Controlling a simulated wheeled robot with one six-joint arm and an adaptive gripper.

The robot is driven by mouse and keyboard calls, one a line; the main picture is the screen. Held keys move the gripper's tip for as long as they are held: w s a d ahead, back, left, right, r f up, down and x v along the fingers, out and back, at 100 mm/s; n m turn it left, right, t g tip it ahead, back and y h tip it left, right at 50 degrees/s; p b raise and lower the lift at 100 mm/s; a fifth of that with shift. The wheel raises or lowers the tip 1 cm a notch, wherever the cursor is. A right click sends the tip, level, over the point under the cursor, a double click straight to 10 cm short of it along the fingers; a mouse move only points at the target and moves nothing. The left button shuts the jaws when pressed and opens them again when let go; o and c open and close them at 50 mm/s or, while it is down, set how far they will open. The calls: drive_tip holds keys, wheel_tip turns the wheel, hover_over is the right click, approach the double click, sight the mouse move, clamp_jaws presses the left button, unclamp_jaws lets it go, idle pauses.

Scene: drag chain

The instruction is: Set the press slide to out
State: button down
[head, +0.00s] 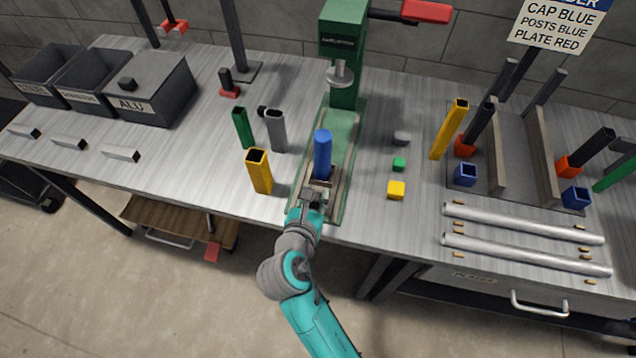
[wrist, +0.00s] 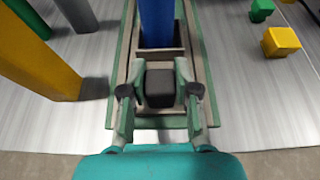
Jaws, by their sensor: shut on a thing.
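The green press (head: 342,60) stands at the back middle of the bench, with its round ram head (head: 340,74) over a green base with rails. The slide (head: 325,184) sits at the front end of these rails, clear of the ram and towards me. A blue post (head: 322,150) stands upright in it; its lower part shows in the wrist view (wrist: 157,22). My gripper (wrist: 160,90) is shut on the slide's dark block-shaped handle (wrist: 160,84), one finger on each side. In the head view my gripper (head: 311,196) hides most of the handle.
A yellow post (head: 258,172), a grey post (head: 276,132) and a green post (head: 243,128) stand left of the press. Small yellow (head: 396,190), green (head: 398,164) and grey caps lie right of it. Dark bins (head: 143,105) stand far left; a fixture and silver bars (head: 520,224) lie right.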

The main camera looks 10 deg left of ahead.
drive_tip(key=shift+s+f, duration=0.1)
drive_tip(key=shift+s, duration=0.3)
drive_tip(key=c, duration=0.8)
unclamp_jaws()
drive_tip(key=shift+s, duration=0.1)
drive_tip(key=shift+c, duration=0.2)
drive_tip(key=v, duration=1.2)
